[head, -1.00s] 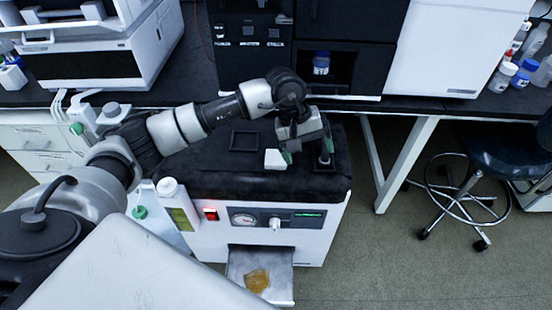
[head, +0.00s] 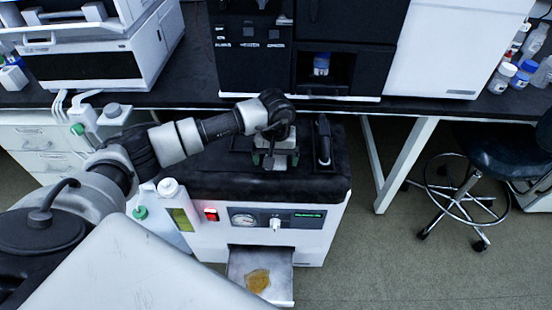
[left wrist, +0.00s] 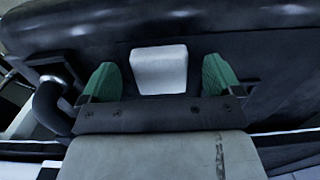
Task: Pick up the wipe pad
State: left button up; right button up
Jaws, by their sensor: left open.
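The wipe pad (left wrist: 158,70) is a small white block on the black top of the white unit. In the left wrist view it lies between the two green fingertips of my left gripper (left wrist: 160,84), with a gap on both sides. In the head view my left gripper (head: 275,160) is low over the unit's top, pointing down and open. It largely covers the pad there. I cannot tell how far the fingertips are above the surface. My right gripper is not in view.
A dark upright tool (head: 323,142) stands just right of the gripper. A white bottle (head: 169,190) stands at the unit's left. A metal tray (head: 280,289) with an amber piece sticks out below the front. Black bench instruments (head: 300,45) rise behind.

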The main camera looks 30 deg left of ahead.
pick_arm(q)
jog(key=shift+f, duration=0.55)
jog(key=c, duration=1)
